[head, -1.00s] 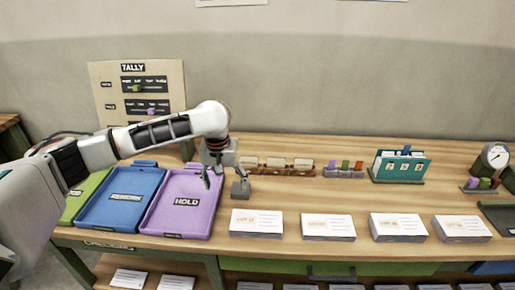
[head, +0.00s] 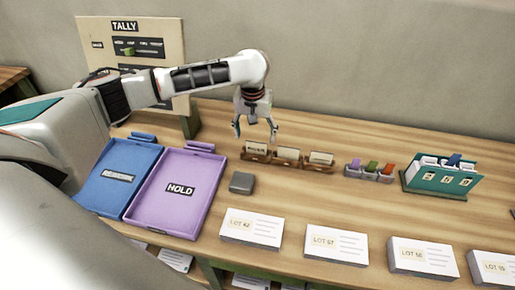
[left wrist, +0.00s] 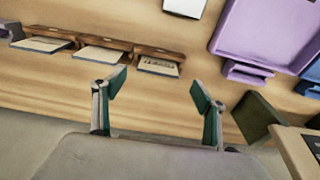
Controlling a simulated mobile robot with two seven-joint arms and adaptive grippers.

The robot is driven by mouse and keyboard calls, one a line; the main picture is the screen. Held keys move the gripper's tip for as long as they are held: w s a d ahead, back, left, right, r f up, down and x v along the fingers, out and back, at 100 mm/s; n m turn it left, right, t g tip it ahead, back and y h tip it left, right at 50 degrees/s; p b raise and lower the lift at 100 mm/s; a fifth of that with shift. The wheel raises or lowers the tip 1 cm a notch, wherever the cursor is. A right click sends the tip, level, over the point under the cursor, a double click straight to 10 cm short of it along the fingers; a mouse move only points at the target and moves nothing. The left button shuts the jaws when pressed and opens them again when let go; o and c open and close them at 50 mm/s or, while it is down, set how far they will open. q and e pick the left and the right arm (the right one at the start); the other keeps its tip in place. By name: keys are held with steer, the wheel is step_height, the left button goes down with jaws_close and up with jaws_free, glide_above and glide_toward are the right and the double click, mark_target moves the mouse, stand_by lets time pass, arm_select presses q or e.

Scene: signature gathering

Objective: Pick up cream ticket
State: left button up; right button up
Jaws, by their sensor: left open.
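Three cream tickets stand in a brown wooden rack (head: 270,160) on the table: a left one (head: 256,147), a middle one (head: 288,153) and a right one (head: 321,158). In the left wrist view the ticket nearest the purple tray (left wrist: 158,67) lies just beyond the fingertips, between their lines. My left gripper (head: 256,137) is open and empty, pointing down at the rack's left end. It also shows open in the left wrist view (left wrist: 158,85). I cannot tell whether it touches the ticket. My right gripper is not in view.
A purple HOLD tray (head: 205,165) and a blue tray (head: 98,205) lie left. A grey block (head: 241,183) sits before the rack. Colored tabs (head: 369,171) and a teal card holder (head: 438,180) stand right. LOT card stacks (head: 252,228) line the front. A tally board (head: 90,50) stands behind.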

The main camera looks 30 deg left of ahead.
mark_target(256, 144)
arm_select(q)
steer(key=f, duration=0.5)
steer(key=shift+w+f, duration=0.15)
steer(key=shift+w, duration=0.15)
steer(key=c, duration=1)
